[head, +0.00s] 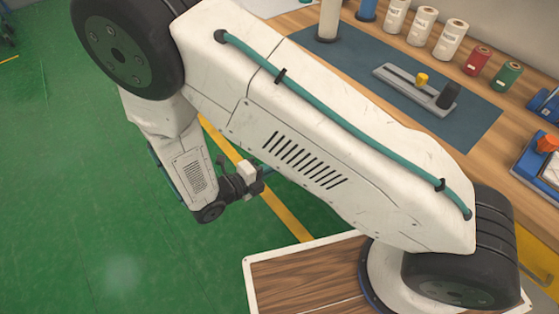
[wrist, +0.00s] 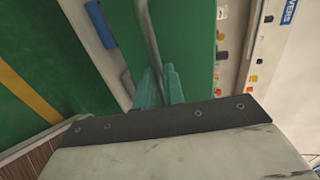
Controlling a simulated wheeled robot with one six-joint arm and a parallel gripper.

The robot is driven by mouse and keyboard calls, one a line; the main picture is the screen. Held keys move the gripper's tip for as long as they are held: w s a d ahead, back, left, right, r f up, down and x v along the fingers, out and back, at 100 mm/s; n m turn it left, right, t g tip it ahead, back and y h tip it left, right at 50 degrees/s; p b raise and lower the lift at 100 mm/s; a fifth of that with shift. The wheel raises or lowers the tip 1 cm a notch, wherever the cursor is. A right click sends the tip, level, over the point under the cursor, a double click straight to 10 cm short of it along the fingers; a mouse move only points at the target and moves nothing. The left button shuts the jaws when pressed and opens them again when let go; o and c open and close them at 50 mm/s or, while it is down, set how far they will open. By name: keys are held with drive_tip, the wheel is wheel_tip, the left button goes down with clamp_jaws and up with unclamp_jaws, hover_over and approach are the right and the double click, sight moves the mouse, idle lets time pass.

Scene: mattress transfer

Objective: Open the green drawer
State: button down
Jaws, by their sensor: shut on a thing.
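The green drawer (wrist: 188,40) shows as a green front in the upper middle of the wrist view. A grey bar handle (wrist: 152,45) runs along it. My gripper (wrist: 159,84) has teal fingers on either side of the handle's near part and is shut on it. The exact contact is partly hidden by the fingers. In the head view my gripper (head: 262,176) is small, below my large white arm. The green drawer cannot be made out there.
A blue handle (wrist: 100,24) on a pale front lies left of the green drawer. The green floor (head: 70,200) at the left is clear, with a yellow line.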

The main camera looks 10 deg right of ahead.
drive_tip(key=shift+f+v, duration=0.2)
drive_tip(key=shift+v, duration=0.85)
drive_tip(key=c, duration=1.5)
unclamp_jaws()
drive_tip(key=shift+a, duration=0.1)
drive_tip(key=v, duration=0.7)
drive_tip(key=shift+s+a+r, duration=0.1)
drive_tip(key=shift+s+a, duration=0.05)
drive_tip(key=shift+a, duration=0.2)
drive_tip(key=shift+s, duration=0.1)
